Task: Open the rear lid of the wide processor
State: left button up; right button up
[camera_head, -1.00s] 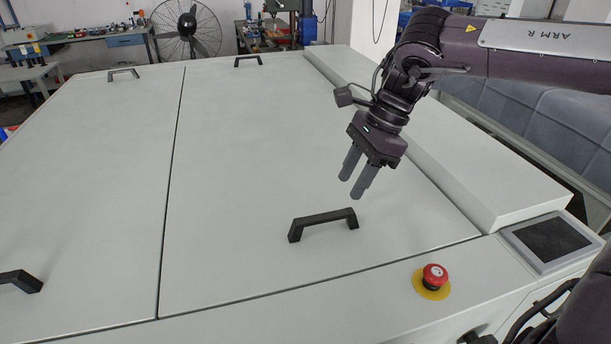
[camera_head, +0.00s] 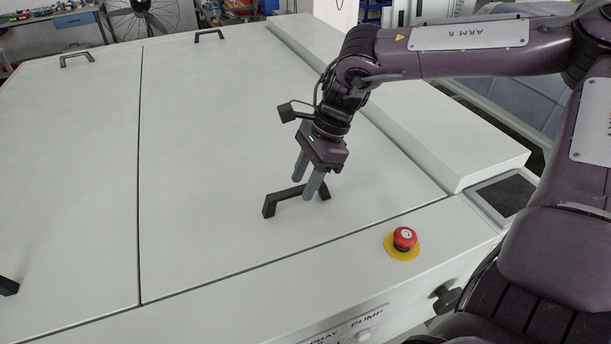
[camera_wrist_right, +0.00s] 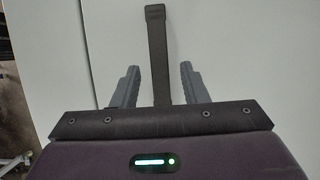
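The wide processor has large pale grey lids on its top; one lid (camera_head: 215,130) lies flat and shut, with a thin seam to the lid at its left (camera_head: 70,170). A black bar handle (camera_head: 268,207) stands near the front edge of this lid. My right gripper (camera_head: 304,190) is open above the handle, fingers pointing down on either side of its bar. In the right wrist view the handle (camera_wrist_right: 155,45) runs between the two spread fingers, apart from both. Whether the fingers reach down past the bar is unclear. My left gripper is not in view.
A red emergency button (camera_head: 404,238) on a yellow disc sits on the front ledge. A raised strip (camera_head: 440,140) and a dark screen (camera_head: 503,193) are at the right. Other handles (camera_head: 209,36) stand at the far edge. The lid's middle is clear.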

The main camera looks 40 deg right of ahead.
jog(key=shift+c, duration=1.4)
grip_shut()
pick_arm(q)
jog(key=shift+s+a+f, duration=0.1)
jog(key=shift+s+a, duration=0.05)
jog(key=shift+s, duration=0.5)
pick_arm(e)
jog(key=shift+r, duration=0.1)
